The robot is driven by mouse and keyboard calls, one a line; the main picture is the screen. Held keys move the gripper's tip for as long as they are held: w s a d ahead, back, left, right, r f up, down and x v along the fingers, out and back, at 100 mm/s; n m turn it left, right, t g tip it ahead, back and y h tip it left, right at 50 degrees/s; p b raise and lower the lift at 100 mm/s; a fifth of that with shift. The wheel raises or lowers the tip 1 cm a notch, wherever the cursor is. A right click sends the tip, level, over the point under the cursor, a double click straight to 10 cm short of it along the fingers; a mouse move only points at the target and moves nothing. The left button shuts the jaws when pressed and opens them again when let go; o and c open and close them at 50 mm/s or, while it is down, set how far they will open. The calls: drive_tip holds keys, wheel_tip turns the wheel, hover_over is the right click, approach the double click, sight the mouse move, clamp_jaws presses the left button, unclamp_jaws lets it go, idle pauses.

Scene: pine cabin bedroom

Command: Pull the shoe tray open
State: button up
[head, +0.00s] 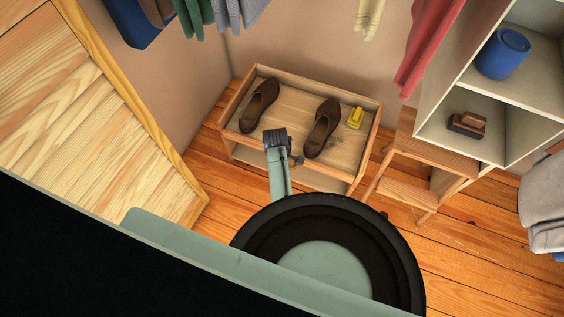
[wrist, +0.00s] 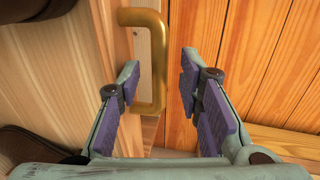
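In the wrist view a brass handle (wrist: 158,60) stands out from the wooden front (wrist: 111,45). My gripper (wrist: 161,82) is open, with one finger on each side of the handle. I cannot tell whether either finger touches it. How far out the tray sits is unclear.
A wooden step stool (head: 408,190) and a white shelf unit (head: 462,78) stand to the right. A pale wooden panel (head: 60,75) is at the left. Clothes hang above the tray.

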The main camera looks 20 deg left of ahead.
drive_tip(key=shift+c, duration=0.2)
clamp_jaws()
idle(0.6)
